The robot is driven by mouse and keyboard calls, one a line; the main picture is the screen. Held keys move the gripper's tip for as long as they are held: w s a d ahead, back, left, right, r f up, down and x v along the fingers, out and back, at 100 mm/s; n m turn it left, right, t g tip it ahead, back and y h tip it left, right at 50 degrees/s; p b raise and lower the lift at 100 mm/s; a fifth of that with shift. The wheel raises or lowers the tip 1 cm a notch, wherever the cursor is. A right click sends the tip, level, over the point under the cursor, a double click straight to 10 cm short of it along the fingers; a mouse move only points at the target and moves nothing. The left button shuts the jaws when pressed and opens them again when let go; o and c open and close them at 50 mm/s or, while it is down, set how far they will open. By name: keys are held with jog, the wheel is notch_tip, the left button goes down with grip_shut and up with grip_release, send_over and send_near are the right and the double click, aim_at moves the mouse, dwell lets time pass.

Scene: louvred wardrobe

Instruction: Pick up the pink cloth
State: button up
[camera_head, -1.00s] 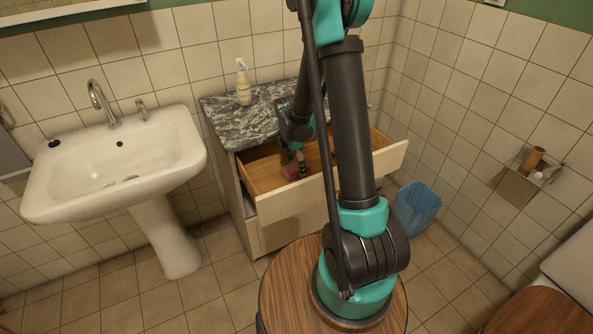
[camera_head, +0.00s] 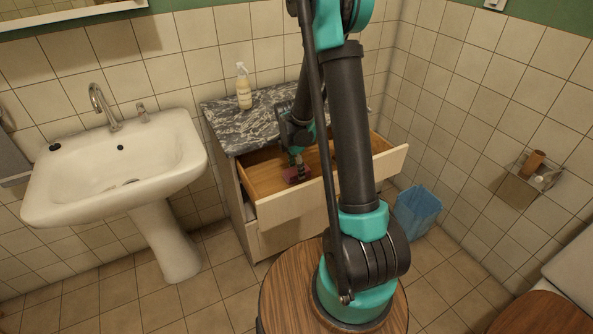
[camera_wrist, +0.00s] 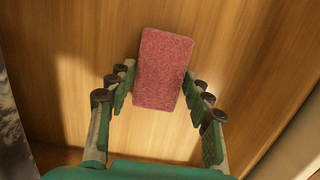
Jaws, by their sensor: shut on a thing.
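The pink cloth (camera_head: 296,175) is a folded, thick rectangular block in the open wooden drawer. It also shows in the wrist view (camera_wrist: 163,70), upright in the picture against the wood-grained drawer bottom. My gripper (camera_head: 297,164) reaches down into the drawer at the cloth. In the wrist view its two green and dark fingers (camera_wrist: 158,80) lie on either side of the cloth's near half and are shut on it. The cloth appears at or close to the drawer bottom; I cannot tell whether it is lifted.
The drawer front (camera_head: 290,206) is pulled out below the marble top (camera_head: 235,127), with a soap bottle (camera_head: 244,88) on it. A white sink (camera_head: 115,165) stands left and a blue bin (camera_head: 417,208) right. The rest of the drawer looks empty.

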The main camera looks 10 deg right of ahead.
aim_at(296, 170)
notch_tip(296, 170, up, 20)
dwell(0.5)
jog(key=o, duration=0.3)
jog(key=shift+f, duration=0.1)
jog(key=shift+c, duration=1.4)
